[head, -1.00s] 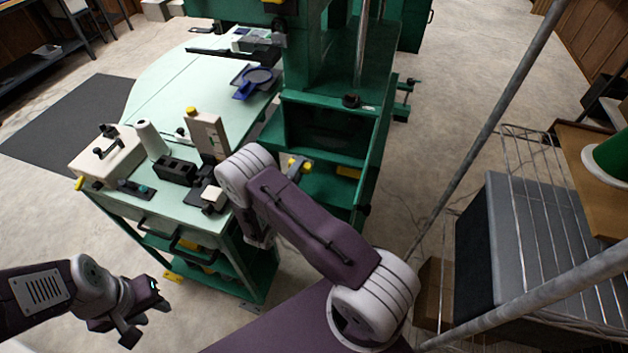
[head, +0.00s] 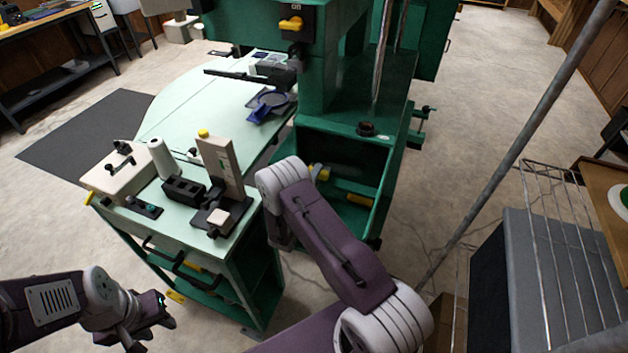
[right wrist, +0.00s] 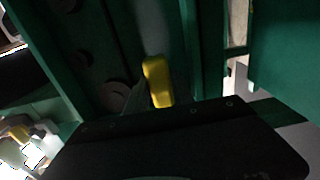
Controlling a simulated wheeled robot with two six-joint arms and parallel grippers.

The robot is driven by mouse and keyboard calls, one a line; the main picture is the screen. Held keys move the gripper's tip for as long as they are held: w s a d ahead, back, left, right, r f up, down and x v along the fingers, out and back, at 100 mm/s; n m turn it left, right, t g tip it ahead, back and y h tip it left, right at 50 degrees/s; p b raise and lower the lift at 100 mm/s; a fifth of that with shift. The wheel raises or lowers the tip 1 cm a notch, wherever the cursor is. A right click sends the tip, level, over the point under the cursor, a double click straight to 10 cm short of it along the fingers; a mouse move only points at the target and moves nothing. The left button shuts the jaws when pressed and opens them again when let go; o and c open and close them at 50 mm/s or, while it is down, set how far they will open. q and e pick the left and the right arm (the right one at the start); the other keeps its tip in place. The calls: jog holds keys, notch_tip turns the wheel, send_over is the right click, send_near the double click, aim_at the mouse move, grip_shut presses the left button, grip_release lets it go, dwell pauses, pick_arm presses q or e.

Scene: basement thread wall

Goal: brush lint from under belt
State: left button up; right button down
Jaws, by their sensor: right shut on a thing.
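The green upright machine (head: 345,60) has an open lower compartment (head: 350,155). My right arm reaches in front of it. My right gripper (right wrist: 157,95) shows mainly as a dark body low in the right wrist view; its fingertips are hard to make out. It is shut on what looks like a yellow handle (right wrist: 157,80), perhaps the brush, beside the green wall. A yellow end (head: 320,172) also shows beside my right arm in the head view. My left gripper (head: 150,325) is open and empty at lower left, clear of the table. I cannot make out belt or lint.
The pale green table (head: 180,120) holds a cream box (head: 118,172), a white thread cone (head: 160,157), a dark block and a blue dustpan-like tray (head: 266,105). A diagonal grey pole (head: 510,130) and a wire rack (head: 560,240) stand on the right.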

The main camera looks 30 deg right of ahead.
aim_at(327, 179)
jog(key=shift+b+x, duration=0.35)
jog(key=shift+x, duration=0.65)
dwell(0.5)
jog(key=shift+s+d+p, duration=0.4)
jog(key=shift+s+d, duration=0.65)
jog(key=shift+s, duration=0.3)
jog(key=shift+s+d, duration=0.1)
jog(key=shift+s, duration=0.05)
jog(key=shift+s+d+p, duration=0.35)
jog(key=shift+s+d, duration=1.15)
jog(key=shift+s, duration=0.1)
jog(key=shift+s+d+p, duration=0.15)
jog(key=shift+s+d, duration=0.75)
jog(key=shift+s, duration=0.2)
jog(key=shift+s+d+p, duration=0.15)
jog(key=shift+s+d, duration=0.8)
jog(key=shift+s, duration=0.15)
jog(key=shift+w, duration=0.1)
